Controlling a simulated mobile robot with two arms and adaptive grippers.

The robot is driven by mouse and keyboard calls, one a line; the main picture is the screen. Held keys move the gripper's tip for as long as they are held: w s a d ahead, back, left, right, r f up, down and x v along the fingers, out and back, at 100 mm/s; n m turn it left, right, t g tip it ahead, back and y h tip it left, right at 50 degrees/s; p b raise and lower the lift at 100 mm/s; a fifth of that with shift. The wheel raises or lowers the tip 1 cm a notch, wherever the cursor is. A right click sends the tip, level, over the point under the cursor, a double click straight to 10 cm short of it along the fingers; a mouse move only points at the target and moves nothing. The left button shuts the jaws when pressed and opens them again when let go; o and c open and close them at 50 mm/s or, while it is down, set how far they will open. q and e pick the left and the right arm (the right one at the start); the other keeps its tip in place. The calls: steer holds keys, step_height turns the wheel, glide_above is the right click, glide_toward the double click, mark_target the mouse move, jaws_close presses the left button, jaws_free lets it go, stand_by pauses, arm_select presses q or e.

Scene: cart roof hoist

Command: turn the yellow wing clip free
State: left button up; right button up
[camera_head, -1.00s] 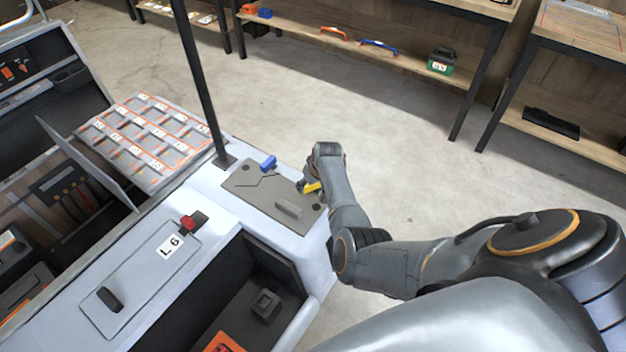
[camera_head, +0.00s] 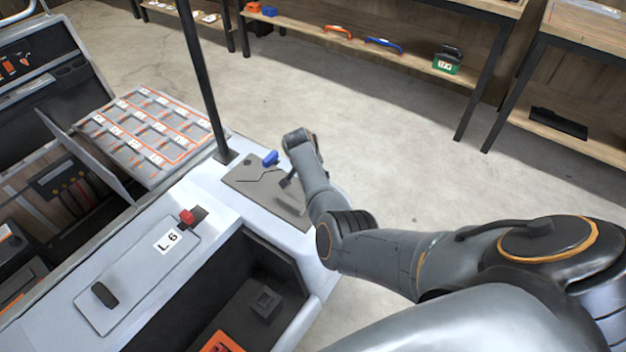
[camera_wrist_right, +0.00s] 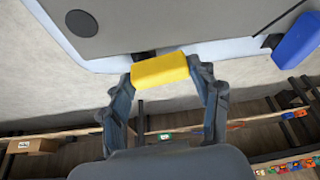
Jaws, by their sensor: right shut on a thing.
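The yellow wing clip (camera_wrist_right: 160,69) shows in the right wrist view between the two fingers of my right gripper (camera_wrist_right: 168,84), at the edge of a grey plate (camera_wrist_right: 165,22). The fingers are shut on its two ends. In the head view my right gripper (camera_head: 288,181) is over the right side of the same plate (camera_head: 248,175), and the arm hides the yellow clip. A blue wing clip (camera_head: 270,157) stands at the plate's far edge. It also shows at the right of the wrist view (camera_wrist_right: 298,42). My left gripper is out of view.
A thin dark post (camera_head: 203,90) rises beside the plate's far left corner. A tray of orange-edged compartments (camera_head: 145,130) lies to the left. A red clip (camera_head: 187,216) holds the lid marked L6 (camera_head: 140,275). An open bin (camera_head: 245,265) is in front. Floor beyond is clear.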

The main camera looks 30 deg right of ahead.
steer(key=shift+w+d+f+m+g+b, duration=0.1)
steer(key=shift+m+g+b, duration=0.3)
steer(key=shift+m+b, duration=0.5)
steer(key=shift+m, duration=0.3)
steer(key=o, duration=1.1)
steer(key=shift+o, duration=0.2)
steer(key=v, duration=1.2)
